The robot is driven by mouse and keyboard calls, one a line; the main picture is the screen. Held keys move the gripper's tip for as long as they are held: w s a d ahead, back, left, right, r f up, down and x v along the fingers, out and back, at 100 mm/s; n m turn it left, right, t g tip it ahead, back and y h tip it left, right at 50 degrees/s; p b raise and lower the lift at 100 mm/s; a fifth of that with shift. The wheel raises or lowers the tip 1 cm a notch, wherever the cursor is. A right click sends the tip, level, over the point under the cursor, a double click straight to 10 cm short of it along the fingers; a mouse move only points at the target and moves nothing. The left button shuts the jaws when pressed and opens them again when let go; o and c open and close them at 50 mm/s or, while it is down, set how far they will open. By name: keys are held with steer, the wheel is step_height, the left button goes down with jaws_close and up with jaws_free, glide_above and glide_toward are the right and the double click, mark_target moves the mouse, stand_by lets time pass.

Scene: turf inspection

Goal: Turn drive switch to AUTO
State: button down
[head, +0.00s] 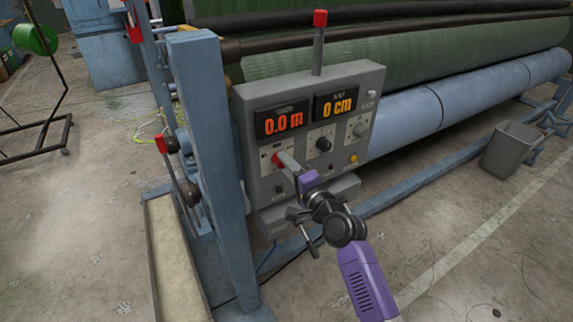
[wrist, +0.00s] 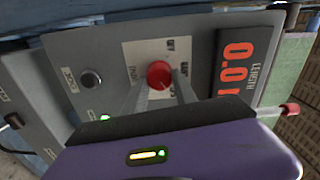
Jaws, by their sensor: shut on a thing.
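A grey control panel (head: 302,190) stands on the blue frame. A red knob (head: 276,157) sits on a pale label plate at the panel's left, below the LENGTH display (head: 283,120). In the wrist view the red knob (wrist: 159,74) lies between my fingers, in front of the plate (wrist: 148,52). I cannot read the plate's markings surely, nor tell which one the knob points to. My gripper (head: 283,160) is shut on the red knob; its fingers also flank it in the wrist view (wrist: 160,88). The fingers hide part of the plate.
A black rotary knob (head: 323,144) and a grey one (head: 361,130) sit right of the red knob. A black button (wrist: 91,79) is near it in the wrist view. A grey bin (head: 508,150) stands right.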

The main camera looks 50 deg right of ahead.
steer(key=c, duration=1)
jaws_free()
steer(key=b+v, duration=0.1)
steer(key=v, duration=0.6)
steer(key=shift+s, duration=0.4)
steer(key=shift+a, duration=0.1)
